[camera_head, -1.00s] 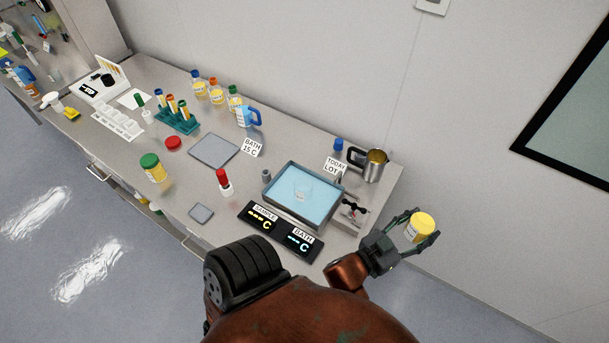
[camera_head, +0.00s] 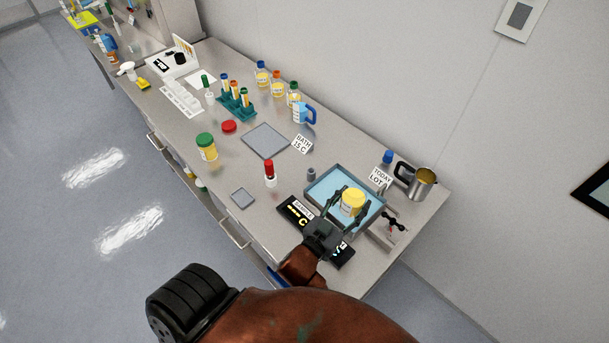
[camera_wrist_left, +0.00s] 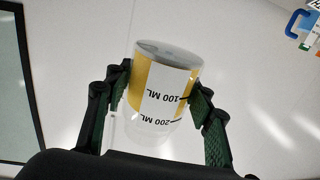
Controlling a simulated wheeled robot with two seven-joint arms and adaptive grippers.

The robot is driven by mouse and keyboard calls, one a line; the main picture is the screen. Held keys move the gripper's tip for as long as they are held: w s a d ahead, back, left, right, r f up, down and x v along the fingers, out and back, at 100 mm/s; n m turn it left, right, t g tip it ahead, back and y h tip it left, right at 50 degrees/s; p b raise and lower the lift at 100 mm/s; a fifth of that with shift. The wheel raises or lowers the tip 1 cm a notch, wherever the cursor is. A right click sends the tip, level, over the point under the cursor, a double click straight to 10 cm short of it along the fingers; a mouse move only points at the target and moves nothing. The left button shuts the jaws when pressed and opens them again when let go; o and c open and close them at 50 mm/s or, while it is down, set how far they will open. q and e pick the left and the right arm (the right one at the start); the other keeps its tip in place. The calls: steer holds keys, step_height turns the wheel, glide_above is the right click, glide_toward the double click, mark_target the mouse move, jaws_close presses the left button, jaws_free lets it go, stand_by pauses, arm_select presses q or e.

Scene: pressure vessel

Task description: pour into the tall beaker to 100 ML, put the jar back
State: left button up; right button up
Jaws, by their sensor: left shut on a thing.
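My left gripper (camera_head: 351,211) is shut on a marked clear vessel (camera_head: 353,201) with yellow contents. It holds the vessel over the blue water bath (camera_head: 362,184); whether they touch is unclear. In the left wrist view the vessel (camera_wrist_left: 163,92) sits between both fingers, its label upside down in the picture, reading 100 ML and 200 ML. The yellow reaches about the 100 ML mark. I cannot tell whether this is the jar or the tall beaker. The clear vessel in the bath earlier is hidden now. My right gripper is not in view.
A metal jug (camera_head: 420,184), a TODAY LOT card (camera_head: 380,179) and a blue-capped item stand behind the bath. A red-capped bottle (camera_head: 270,174) and a dark display (camera_head: 297,213) are at its left and front. A grey mat (camera_head: 266,140) lies bare.

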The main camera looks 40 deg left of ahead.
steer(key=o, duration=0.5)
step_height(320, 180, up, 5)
steer(key=p, duration=0.4)
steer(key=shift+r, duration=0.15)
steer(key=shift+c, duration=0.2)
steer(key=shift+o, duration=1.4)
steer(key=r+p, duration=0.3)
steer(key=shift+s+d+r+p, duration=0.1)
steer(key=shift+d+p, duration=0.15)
steer(key=shift+p, duration=0.15)
arm_select(q)
steer(key=w+a+f+y, duration=0.1)
steer(key=w+a+f, duration=0.2)
steer(key=a, duration=0.5)
steer(key=w+a+f+n+y, duration=0.1)
steer(key=w+a+f, duration=0.3)
steer(key=a, duration=0.4)
steer(key=shift+w+a+f, duration=0.15)
steer(key=shift+f, duration=0.75)
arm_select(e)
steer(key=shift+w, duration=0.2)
